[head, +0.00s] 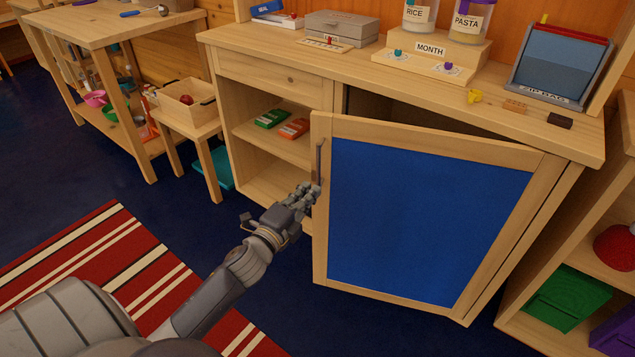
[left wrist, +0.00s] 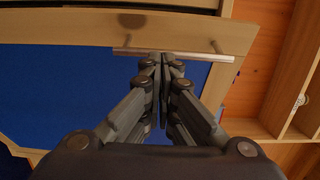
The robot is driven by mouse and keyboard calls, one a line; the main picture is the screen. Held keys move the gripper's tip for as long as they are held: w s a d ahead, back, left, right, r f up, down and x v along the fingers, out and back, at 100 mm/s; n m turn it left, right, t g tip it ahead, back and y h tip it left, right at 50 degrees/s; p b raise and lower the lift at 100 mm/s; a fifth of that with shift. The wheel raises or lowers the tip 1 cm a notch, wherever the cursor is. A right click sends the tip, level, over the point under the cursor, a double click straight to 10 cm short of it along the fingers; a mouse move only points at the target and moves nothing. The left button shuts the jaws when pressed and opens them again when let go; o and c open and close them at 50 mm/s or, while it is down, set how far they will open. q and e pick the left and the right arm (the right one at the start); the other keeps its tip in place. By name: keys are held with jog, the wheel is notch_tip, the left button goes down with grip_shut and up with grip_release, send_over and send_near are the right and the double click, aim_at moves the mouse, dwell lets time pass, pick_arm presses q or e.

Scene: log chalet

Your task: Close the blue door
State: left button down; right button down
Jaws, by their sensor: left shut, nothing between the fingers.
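The blue door (head: 425,220) is a blue panel in a wooden frame on the cabinet. It stands ajar, with its left edge swung out and a dark gap above it. A thin metal handle (head: 319,162) runs upright near its left edge. My left gripper (head: 311,190) is shut and empty, close to the handle's lower part. In the left wrist view the shut fingertips (left wrist: 162,58) are at the handle bar (left wrist: 190,55), in front of the door frame (left wrist: 75,30). I cannot tell whether they touch it. My right gripper is not in view.
The cabinet top (head: 400,78) holds jars, a grey box and a zip bag box (head: 558,65). Open shelves left of the door hold green and red boxes. A small table with a wooden crate (head: 185,105) stands further left. A striped rug (head: 120,265) lies on the dark floor.

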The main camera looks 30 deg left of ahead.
aim_at(318, 182)
pick_arm(q)
jog(key=w, duration=0.5)
jog(key=shift+a, duration=0.15)
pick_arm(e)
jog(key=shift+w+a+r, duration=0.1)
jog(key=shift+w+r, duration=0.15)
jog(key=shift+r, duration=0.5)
pick_arm(q)
jog(key=shift+s, duration=0.1)
